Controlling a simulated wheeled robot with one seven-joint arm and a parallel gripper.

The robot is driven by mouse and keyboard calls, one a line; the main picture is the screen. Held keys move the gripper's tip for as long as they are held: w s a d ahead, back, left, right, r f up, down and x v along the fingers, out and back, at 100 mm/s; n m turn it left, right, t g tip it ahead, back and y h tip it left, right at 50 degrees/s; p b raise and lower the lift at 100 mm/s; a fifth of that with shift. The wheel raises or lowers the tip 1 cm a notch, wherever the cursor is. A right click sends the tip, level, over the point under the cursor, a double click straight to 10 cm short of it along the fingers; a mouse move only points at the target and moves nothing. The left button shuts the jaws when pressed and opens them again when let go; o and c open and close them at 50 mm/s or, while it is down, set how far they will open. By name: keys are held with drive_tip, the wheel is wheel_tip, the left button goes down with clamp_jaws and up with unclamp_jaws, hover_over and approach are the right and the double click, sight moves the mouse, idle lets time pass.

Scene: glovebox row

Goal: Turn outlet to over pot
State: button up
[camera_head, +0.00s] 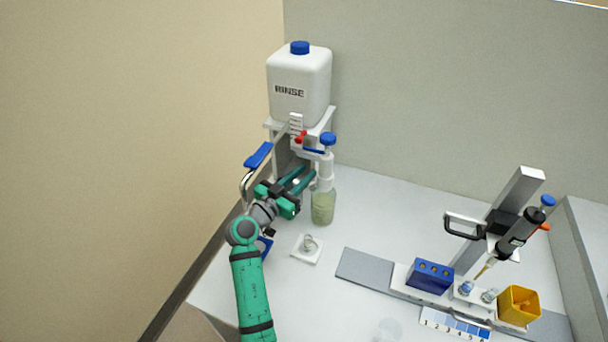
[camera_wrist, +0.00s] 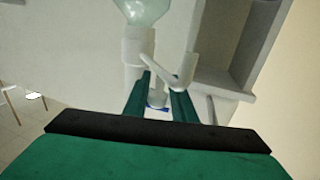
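The white RINSE tank (camera_head: 299,85) stands on a raised stand, with a small red piece (camera_head: 301,136) at its front. A white upright fitting with a blue cap (camera_head: 328,139) is in front, above a jar of pale green liquid (camera_head: 322,207). The jar also shows at the top of the wrist view (camera_wrist: 146,10). My gripper (camera_head: 306,178) is by the fitting, left of the jar. In the wrist view, its green fingers (camera_wrist: 160,88) are apart, with a slanted white spout-like piece (camera_wrist: 164,72) at their tips. Contact is unclear. Which part is the outlet or pot is also unclear.
A blue-handled lever (camera_head: 258,155) stands close left of my gripper. A small white plate with a ring (camera_head: 307,248) lies in front. A blue rack (camera_head: 430,275), a yellow bin (camera_head: 519,305) and a pipette stand (camera_head: 497,222) are at the right. The bench's back middle is clear.

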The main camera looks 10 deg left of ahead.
drive_tip(key=shift+d, duration=0.15)
drive_tip(key=s+d+r, duration=0.2)
drive_tip(key=s+r, duration=1.1)
drive_tip(key=shift+s+d, duration=0.35)
drive_tip(key=shift+d, duration=0.05)
